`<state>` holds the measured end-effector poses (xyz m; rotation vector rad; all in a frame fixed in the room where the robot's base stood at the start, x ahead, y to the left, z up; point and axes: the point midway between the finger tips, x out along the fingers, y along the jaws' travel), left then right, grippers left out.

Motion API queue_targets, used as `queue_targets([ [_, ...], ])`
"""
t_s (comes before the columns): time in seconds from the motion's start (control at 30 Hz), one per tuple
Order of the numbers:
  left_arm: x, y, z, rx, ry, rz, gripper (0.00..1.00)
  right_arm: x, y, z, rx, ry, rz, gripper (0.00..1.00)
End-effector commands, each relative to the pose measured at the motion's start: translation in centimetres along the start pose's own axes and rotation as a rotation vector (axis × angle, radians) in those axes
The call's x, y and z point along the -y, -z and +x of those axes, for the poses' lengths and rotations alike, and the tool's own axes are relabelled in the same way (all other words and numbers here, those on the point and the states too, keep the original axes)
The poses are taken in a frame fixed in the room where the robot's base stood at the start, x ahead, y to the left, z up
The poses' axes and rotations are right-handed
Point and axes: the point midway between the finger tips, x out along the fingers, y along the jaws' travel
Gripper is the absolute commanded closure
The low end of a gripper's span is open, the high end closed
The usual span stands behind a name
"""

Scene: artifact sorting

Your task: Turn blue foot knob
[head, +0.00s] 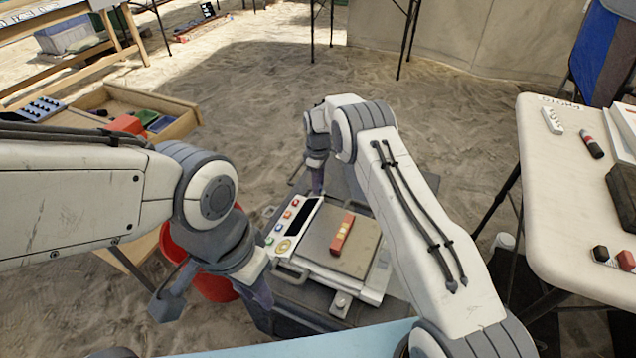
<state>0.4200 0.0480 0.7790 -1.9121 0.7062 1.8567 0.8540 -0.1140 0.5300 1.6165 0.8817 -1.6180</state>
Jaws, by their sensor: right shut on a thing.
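A white scale-like device (371,291) with a grey top plate stands on a dark case in the middle of the head view. A red bar with a yellow middle (342,234) lies on the plate. A grey foot knob (340,304) shows at its near corner. My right gripper (317,188) points down at the device's far edge and is shut; what it grips, apparently the blue foot knob, is hidden by the gripper. No blue of that knob shows. My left gripper (213,298) is open and empty, left of the device, over a red bucket.
The red bucket (180,248) stands left of the case. A control panel (294,222) with coloured buttons runs along the device's left side. A white table (560,180) with small items stands at right. A wooden tray (178,128) is at left.

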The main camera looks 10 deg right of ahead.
Motion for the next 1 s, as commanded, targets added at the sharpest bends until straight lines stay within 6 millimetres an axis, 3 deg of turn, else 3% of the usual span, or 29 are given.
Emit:
queue_targets([
  [0.33, 0.0, 0.0, 0.0, 0.0, 0.0, 0.0, 0.73, -0.1, 0.1, -0.1, -0.003, -0.003, -0.002, 1.0],
  [0.37, 0.0, 0.0, 0.0, 0.0, 0.0, 0.0, 0.73, -0.1, 0.1, -0.1, -0.003, -0.003, -0.002, 0.56],
  [0.4, 0.0, 0.0, 0.0, 0.0, 0.0, 0.0, 0.73, -0.1, 0.1, -0.1, -0.003, -0.003, -0.002, 0.41],
  [0.43, 0.0, 0.0, 0.0, 0.0, 0.0, 0.0, 0.73, -0.1, 0.1, -0.1, -0.002, -0.003, -0.002, 0.33],
  [0.77, 0.0, 0.0, -0.1, 0.0, 0.0, 0.0, 0.73, 0.0, 0.0, -0.2, -0.001, -0.001, -0.001, 0.33],
  [1.0, -0.1, 0.1, -0.8, 0.0, 0.0, 0.0, 0.73, -0.1, 0.1, -3.8, -0.003, -0.004, -0.001, 0.33],
])
